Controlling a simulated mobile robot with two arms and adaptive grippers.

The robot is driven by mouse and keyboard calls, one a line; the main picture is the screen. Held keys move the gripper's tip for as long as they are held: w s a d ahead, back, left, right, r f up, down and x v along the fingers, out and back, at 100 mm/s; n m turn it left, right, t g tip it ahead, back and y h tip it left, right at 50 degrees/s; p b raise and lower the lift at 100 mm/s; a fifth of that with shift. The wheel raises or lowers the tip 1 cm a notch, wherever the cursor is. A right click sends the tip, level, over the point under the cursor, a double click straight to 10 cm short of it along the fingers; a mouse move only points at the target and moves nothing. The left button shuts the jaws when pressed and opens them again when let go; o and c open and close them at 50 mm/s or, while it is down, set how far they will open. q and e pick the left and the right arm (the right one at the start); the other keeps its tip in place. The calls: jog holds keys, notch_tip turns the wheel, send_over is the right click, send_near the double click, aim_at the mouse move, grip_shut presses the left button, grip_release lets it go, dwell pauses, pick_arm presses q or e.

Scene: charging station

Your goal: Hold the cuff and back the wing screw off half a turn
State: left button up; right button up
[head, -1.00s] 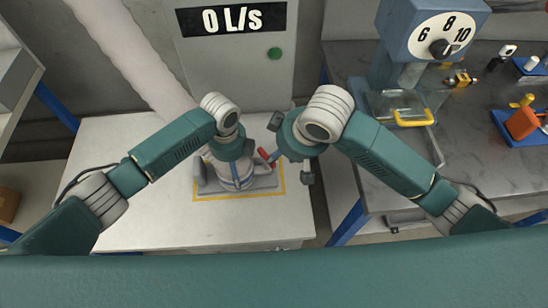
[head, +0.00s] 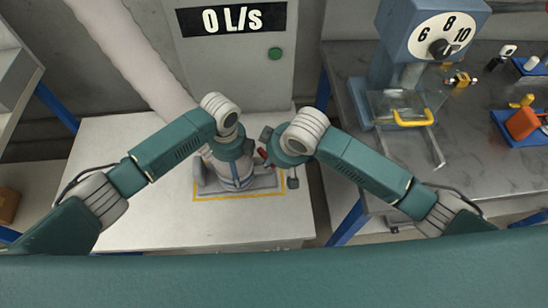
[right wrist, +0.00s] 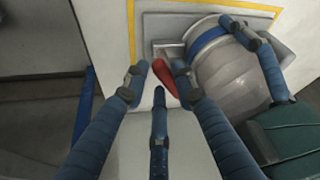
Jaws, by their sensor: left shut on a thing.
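The grey cylindrical cuff (head: 236,178) with a blue band stands on a grey base inside a yellow outline; it also shows in the right wrist view (right wrist: 228,75). My left gripper (head: 230,156) is shut on the cuff from above, and its finger lies along the cuff in the right wrist view. The red wing screw (right wrist: 165,72) sticks out from the cuff's side. My right gripper (right wrist: 158,80) is open, with its blue fingers spread on both sides of the red wing. A gap shows on the left; contact on the right is unclear.
A grey cabinet (head: 235,75) with a "0 L/s" display and green button stands behind. The white bench (head: 130,205) is clear left of the cuff. At right, a dark table (head: 480,130) carries a blue dial device (head: 430,45) and small parts on blue trays.

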grip_shut()
jog(key=shift+w+d+n+g+y, duration=0.15)
jog(key=shift+n+y, duration=0.05)
jog(key=shift+n, duration=0.5)
jog(key=shift+w+d+n+g+y, duration=0.1)
jog(key=shift+n+g+y, duration=0.1)
jog(key=shift+n, duration=0.5)
jog(key=o, duration=0.6)
grip_release()
jog(key=v, duration=1.2)
